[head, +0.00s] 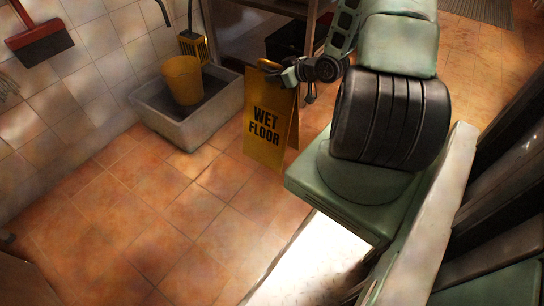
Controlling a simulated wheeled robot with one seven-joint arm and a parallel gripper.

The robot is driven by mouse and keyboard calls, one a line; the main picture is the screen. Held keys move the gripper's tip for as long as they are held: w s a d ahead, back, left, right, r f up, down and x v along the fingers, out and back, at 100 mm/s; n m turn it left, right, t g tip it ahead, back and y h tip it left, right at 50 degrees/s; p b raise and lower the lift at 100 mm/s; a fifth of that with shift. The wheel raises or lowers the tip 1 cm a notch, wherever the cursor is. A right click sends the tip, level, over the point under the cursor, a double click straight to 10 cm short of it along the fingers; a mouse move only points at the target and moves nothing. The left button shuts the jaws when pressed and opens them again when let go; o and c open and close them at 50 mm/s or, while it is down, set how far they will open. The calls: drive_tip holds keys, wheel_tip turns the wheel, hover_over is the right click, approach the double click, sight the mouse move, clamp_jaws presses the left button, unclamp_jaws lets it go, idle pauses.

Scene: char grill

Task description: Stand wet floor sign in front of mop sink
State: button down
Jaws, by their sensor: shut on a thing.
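The yellow wet floor sign (264,128) hangs upright from my gripper (288,74), with its lettered face toward the camera and its two panels spread a little. My gripper is shut on the sign near its top edge; the fingertips are small and partly hidden. I cannot tell whether the sign's lower edge touches the tiles. The grey mop sink (187,137) sits on the floor against the tiled wall, to the left of the sign. A gap of floor shows between the sign and the sink.
A yellow bucket (183,80) stands in the sink. A red and black broom head (40,42) hangs at the wall. A dark shelf unit (245,22) with a black bin (287,42) is behind the sign. The tiled floor (150,230) in front of the sink is clear.

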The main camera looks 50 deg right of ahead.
sight(275, 100)
wheel_tip(275, 100, down, 10)
drive_tip(key=b, duration=0.4)
drive_tip(key=shift+r, duration=0.15)
drive_tip(key=c, duration=1.4)
unclamp_jaws()
